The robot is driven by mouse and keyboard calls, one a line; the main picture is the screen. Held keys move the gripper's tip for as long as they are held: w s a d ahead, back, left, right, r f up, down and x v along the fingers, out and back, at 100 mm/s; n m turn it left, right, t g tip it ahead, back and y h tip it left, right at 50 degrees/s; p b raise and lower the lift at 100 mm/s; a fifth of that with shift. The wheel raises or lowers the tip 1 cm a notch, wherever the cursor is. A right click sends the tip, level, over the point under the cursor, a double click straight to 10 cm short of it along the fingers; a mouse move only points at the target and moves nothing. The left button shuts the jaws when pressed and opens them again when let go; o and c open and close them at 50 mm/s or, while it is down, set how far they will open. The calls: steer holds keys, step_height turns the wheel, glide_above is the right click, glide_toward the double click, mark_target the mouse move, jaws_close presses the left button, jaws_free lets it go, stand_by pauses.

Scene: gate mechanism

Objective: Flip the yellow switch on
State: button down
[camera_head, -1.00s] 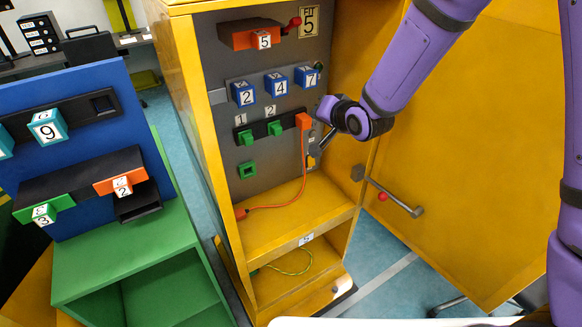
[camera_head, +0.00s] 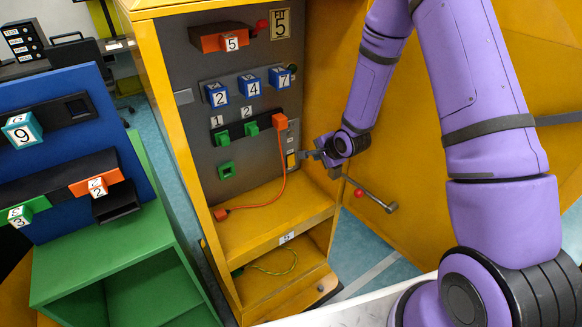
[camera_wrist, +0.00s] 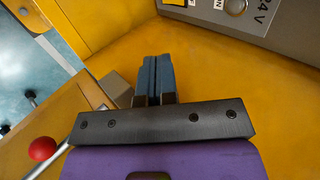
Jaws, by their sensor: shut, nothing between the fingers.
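The yellow switch (camera_head: 292,160) sits on a small grey plate at the lower right of the cabinet's grey panel. In the wrist view a yellow part (camera_wrist: 175,2) shows cut off at the top edge, beside an "ON" label on a grey plate. My gripper (camera_head: 303,154) is just right of the switch in the head view, its fingertips close to it; contact cannot be told. In the wrist view my gripper (camera_wrist: 155,62) has its two blue-grey fingers together, with nothing between them. The switch's position is too small to read.
The yellow cabinet (camera_head: 160,110) stands open, its door on the right. A door handle with a red knob (camera_head: 359,193) is below my wrist. An orange plug (camera_head: 279,121) with a red cable hangs left of my gripper. A green shelf (camera_head: 125,255) stands at left.

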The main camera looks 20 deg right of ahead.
mark_target(291, 166)
steer(key=x, duration=1.9)
steer(key=shift+w+a+f, duration=0.1)
steer(key=shift+w+f, duration=0.05)
steer(key=shift+f, duration=0.1)
steer(key=shift+w+f, duration=0.1)
steer(key=shift+w, duration=0.05)
steer(key=shift+w+a+f+t, duration=0.15)
steer(key=shift+t, duration=0.15)
